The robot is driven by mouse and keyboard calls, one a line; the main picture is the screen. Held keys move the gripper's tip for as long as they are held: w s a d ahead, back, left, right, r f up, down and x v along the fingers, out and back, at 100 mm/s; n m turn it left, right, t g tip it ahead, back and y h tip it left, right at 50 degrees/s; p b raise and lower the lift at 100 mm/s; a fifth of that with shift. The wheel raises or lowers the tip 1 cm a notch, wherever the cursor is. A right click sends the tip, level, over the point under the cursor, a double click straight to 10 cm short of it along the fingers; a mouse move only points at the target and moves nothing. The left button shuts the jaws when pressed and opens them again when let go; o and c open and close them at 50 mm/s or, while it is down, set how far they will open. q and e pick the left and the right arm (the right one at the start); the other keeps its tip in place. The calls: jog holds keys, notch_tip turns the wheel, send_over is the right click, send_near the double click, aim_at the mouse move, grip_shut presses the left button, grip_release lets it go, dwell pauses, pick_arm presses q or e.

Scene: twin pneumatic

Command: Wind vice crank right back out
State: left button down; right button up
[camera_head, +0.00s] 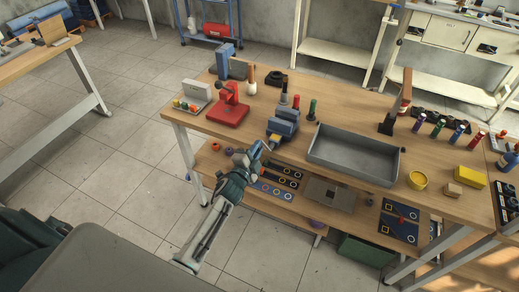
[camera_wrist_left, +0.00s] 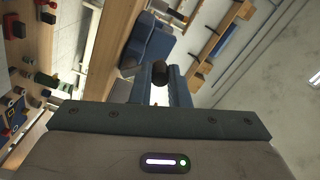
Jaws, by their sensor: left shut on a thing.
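The blue-grey vice (camera_head: 284,123) stands at the front edge of the wooden workbench, left of the grey tray. It also shows as a blue block beyond the fingers in the left wrist view (camera_wrist_left: 152,46). My left gripper (camera_head: 266,146) reaches up from the front to the vice's near side. In the left wrist view its two fingers (camera_wrist_left: 160,84) are shut on a dark round knob, the crank handle (camera_wrist_left: 160,70). The rest of the crank is mostly hidden by the fingers. My right gripper is not in view.
The grey open tray (camera_head: 352,158) lies right of the vice. A red press-like tool (camera_head: 230,106) stands to its left, and several upright bottles and handles stand behind. A lower shelf under the bench holds tool panels (camera_head: 274,188) close to my left arm.

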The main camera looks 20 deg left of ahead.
pick_arm(q)
jog(key=shift+a+f+n+p, duration=0.25)
jog(key=shift+f+n, duration=0.4)
jog(key=shift+n, duration=1.2)
jog(key=shift+a+f+n+p, duration=0.2)
jog(key=shift+f+n, duration=0.4)
jog(key=shift+n, duration=1.2)
jog(key=shift+a+f+n+p, duration=0.25)
jog(key=shift+f+n, duration=0.4)
jog(key=shift+n, duration=1.2)
jog(key=shift+f, duration=0.1)
jog(key=c, duration=1.4)
grip_release()
jog(key=shift+s+a+b, duration=0.15)
jog(key=shift+s+b, duration=1.4)
jog(key=shift+s, duration=3.85)
